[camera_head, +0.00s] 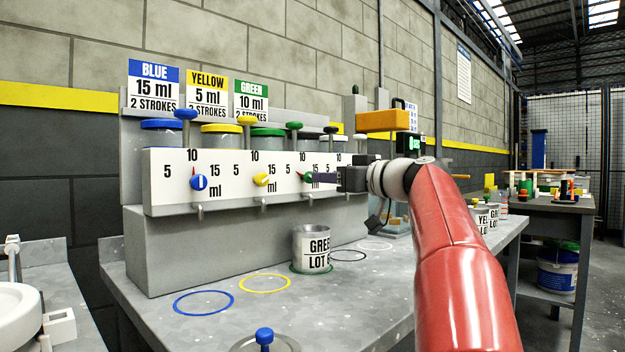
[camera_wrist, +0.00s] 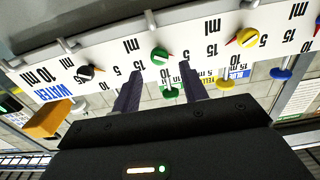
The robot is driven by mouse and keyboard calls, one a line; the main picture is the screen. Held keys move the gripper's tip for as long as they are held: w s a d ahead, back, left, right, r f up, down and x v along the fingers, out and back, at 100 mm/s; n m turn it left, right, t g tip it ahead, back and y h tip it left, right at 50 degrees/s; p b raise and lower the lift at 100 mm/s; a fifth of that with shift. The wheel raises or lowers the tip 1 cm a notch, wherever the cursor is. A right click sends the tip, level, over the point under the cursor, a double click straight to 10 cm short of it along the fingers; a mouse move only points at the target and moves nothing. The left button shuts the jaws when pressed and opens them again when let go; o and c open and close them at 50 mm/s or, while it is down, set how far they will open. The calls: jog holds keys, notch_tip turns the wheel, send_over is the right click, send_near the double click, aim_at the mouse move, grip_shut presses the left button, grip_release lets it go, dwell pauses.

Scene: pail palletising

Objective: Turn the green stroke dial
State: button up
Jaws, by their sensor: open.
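The green stroke dial (camera_head: 307,177) is on the white front panel of the dispenser, with a small red pointer beside it. It also shows in the wrist view (camera_wrist: 160,56), where the picture is turned over. My gripper (camera_head: 322,178) is in front of this dial. In the wrist view my gripper (camera_wrist: 160,73) has its two dark fingers apart, one on each side of the dial in the picture. I cannot tell whether they touch it. The sign for green (camera_head: 251,101) reads 10 ml, 2 strokes.
A blue dial (camera_head: 198,182) and a yellow dial (camera_head: 261,180) are to the left. A black dial (camera_wrist: 86,72) is beside the green one. A pail labelled green (camera_head: 311,249) stands on the green ring below. Blue (camera_head: 203,303) and yellow (camera_head: 265,283) rings are empty.

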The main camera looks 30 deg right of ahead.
aim_at(306, 177)
jog(key=p+x, duration=0.1)
jog(key=x, duration=0.4)
jog(key=shift+w, duration=0.1)
jog(key=c, duration=0.9)
jog(key=shift+m, duration=0.3)
jog(key=m+p, duration=0.2)
jog(key=m, duration=0.9)
jog(key=shift+d+f, duration=0.1)
